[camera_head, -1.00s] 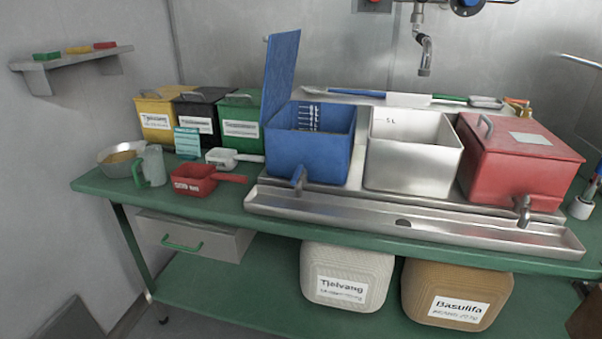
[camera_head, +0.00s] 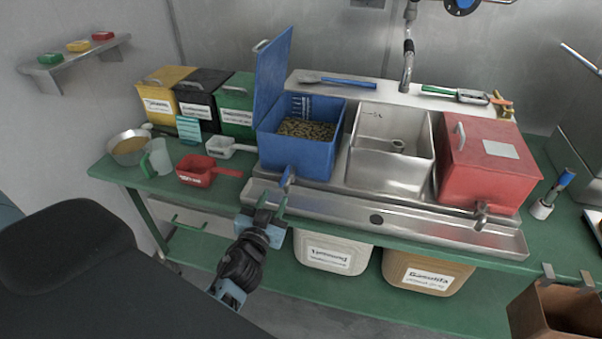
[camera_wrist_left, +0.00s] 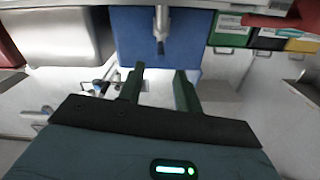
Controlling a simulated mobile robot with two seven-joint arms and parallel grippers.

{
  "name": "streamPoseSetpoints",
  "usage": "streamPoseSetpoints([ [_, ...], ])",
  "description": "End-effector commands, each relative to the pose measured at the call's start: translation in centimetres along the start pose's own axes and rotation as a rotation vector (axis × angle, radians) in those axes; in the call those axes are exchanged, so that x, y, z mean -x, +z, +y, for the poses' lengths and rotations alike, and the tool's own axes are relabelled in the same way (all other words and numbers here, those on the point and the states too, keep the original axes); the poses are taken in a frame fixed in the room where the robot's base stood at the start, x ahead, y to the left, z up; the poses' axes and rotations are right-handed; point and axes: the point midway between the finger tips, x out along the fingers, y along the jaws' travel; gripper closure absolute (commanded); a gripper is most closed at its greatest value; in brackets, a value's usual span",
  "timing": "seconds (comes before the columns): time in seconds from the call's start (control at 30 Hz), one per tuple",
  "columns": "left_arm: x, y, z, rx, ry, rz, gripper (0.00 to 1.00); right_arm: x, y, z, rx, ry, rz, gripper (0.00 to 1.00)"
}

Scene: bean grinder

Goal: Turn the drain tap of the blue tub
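The blue tub (camera_head: 298,152) stands on the steel drain tray with its lid raised; brown pellets or beans lie inside. Its drain tap (camera_head: 288,177) sticks out low on the front wall. In the left wrist view, the tap (camera_wrist_left: 162,22) hangs from the top, in front of the blue wall (camera_wrist_left: 132,45). My left gripper (camera_head: 272,204) is just in front of the tray, below and slightly left of the tap. In the left wrist view, its two dark green fingers (camera_wrist_left: 160,82) are apart with nothing between them; the tap lies beyond the tips. My right gripper is out of view.
A steel tub (camera_head: 420,168) and a closed red tub (camera_head: 488,170) stand to the right; the red one has its own tap (camera_head: 481,212). The tray's front rim (camera_head: 400,232) runs below. A red scoop (camera_head: 197,170) lies left of the blue tub.

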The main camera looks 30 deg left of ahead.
Motion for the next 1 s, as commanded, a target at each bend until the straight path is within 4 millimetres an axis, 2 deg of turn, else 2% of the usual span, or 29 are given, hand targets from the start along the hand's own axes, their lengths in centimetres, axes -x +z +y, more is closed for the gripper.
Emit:
streamPoseSetpoints([
  [0.27,-0.7,0.2,0.0,-0.003,0.0,-0.002,0.66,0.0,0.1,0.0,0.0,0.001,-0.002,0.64],
  [0.7,-6.6,0.2,0.0,-0.003,-0.001,-0.002,0.66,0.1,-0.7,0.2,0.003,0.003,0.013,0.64],
  [1.0,-7.8,0.3,0.0,-0.002,0.0,-0.003,0.66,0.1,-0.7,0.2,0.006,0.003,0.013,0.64],
])
